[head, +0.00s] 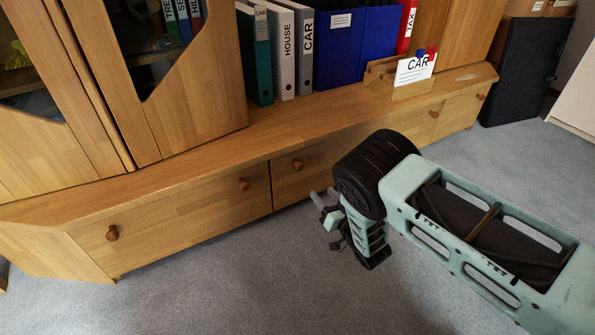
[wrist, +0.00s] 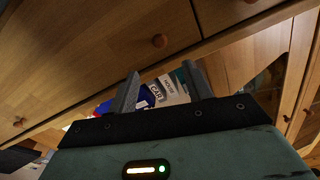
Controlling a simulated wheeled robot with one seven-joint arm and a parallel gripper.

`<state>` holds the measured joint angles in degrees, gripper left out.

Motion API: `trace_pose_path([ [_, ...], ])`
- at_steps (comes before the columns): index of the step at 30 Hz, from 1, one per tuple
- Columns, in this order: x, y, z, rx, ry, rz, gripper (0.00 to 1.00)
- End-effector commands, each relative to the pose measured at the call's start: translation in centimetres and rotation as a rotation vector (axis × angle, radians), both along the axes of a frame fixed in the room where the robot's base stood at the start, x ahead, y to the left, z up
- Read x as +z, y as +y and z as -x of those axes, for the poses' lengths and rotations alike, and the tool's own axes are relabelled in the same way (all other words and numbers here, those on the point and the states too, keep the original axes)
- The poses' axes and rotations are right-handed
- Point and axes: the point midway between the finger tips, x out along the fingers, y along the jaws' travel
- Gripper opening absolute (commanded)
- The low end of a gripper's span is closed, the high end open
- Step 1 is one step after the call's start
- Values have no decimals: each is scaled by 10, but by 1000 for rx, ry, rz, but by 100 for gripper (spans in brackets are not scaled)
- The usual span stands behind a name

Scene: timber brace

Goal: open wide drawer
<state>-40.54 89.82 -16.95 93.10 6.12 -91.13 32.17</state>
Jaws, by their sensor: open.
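A low wooden cabinet has a left drawer front (head: 185,222) with two round brown knobs, a left one (head: 112,233) and a right one (head: 243,184). To its right is a long middle front (head: 316,160), partly hidden by my arm, with a knob (head: 297,164) near its left end and another knob (head: 433,114) farther right. The fronts look closed. I cannot tell which is the wide drawer. My gripper (head: 325,203) is open and empty, in front of the middle front and apart from it. In the wrist view, a knob (wrist: 160,40) shows beyond the open fingers (wrist: 163,88).
Binders (head: 283,50) and a card holder (head: 408,78) stand on the cabinet top. Tall cabinet doors (head: 190,95) rise at left. A black box (head: 520,70) stands at the far right. Grey carpet (head: 220,290) before the cabinet is clear.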

Motion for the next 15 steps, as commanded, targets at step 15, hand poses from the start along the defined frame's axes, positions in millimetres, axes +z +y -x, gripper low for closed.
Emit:
trace_pose_path([
  [15,-5,60,-89,0,-2,0,50],
])
